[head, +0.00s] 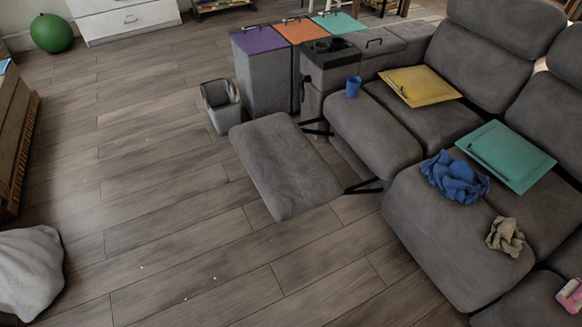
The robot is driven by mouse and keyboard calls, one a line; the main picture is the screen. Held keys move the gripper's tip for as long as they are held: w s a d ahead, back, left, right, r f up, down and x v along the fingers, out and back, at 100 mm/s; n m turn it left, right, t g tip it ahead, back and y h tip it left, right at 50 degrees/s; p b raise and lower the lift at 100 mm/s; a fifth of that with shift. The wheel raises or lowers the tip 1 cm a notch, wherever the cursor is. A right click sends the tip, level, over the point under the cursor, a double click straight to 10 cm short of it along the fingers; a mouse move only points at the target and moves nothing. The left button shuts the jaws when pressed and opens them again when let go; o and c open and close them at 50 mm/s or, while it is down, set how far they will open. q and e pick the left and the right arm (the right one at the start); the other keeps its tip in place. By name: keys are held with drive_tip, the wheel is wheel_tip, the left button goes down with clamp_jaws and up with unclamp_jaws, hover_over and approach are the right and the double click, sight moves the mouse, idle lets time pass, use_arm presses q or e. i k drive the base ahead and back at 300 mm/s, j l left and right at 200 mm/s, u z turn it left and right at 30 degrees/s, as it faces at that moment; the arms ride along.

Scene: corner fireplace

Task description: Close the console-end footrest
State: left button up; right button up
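The console-end footrest (283,165) is a grey padded panel, swung out and raised in front of the sofa seat beside the console. Dark metal linkage arms (362,187) join it to the seat base, with a gap between panel and seat. The console (328,62) with dark cup holders stands at the seat's far end. The grey sofa (372,137) fills the right side. Neither of my grippers shows in the head view.
A grey bin (221,105) stands close to the footrest's far end, beside lidded boxes (265,85). A grey pouf (28,272) is lower left. The wooden floor left of the footrest is open.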

sight(293, 179)
drive_tip(key=i+j+z, duration=0.15)
drive_tip(key=j+z, duration=0.25)
drive_tip(key=i+j+z, duration=0.1)
drive_tip(key=j+z, duration=1.1)
drive_tip(key=j, duration=0.1)
